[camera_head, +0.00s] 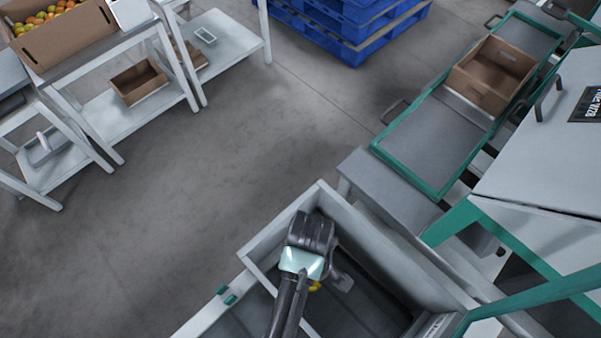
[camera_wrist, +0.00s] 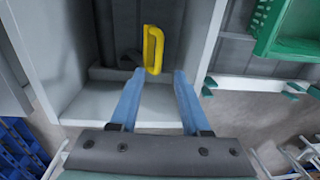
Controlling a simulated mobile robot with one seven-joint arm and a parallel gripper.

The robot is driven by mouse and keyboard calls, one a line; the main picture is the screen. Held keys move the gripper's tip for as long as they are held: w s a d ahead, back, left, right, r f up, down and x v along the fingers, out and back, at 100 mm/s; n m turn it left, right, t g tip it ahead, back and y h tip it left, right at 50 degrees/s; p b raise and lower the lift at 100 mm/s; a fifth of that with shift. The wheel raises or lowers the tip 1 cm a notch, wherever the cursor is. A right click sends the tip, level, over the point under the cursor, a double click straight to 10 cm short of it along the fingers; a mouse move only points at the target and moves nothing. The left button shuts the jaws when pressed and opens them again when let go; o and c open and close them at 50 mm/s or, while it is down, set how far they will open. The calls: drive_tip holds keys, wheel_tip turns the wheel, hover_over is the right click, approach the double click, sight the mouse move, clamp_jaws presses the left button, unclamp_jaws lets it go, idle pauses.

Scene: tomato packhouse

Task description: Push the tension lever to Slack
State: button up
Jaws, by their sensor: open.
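A yellow looped handle (camera_wrist: 153,48), which looks like the tension lever's grip, stands inside a grey-walled bay in the wrist view. A small yellow part of it (camera_head: 315,286) shows beside my wrist in the head view. My gripper (camera_wrist: 159,74) is open, with its two blue fingers pointing into the bay. In the picture the handle's lower end lies just beyond and between the fingertips; I cannot tell whether they touch. No Slack mark is readable. My arm hides most of the handle in the head view.
Grey bay walls (camera_head: 388,240) stand close around my wrist. A machine with a pale panel (camera_head: 545,150) and a green-edged conveyor (camera_head: 430,145) bearing a cardboard box (camera_head: 492,78) are to the right. Open floor (camera_head: 200,200) lies to the left, before white shelves (camera_head: 150,105).

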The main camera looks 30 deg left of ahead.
wheel_tip(320, 180, down, 8)
drive_tip(key=shift+s+a+f+b, duration=0.15)
drive_tip(key=shift+f+b, duration=0.1)
drive_tip(key=shift+b, duration=0.25)
clamp_jaws()
idle(1.2)
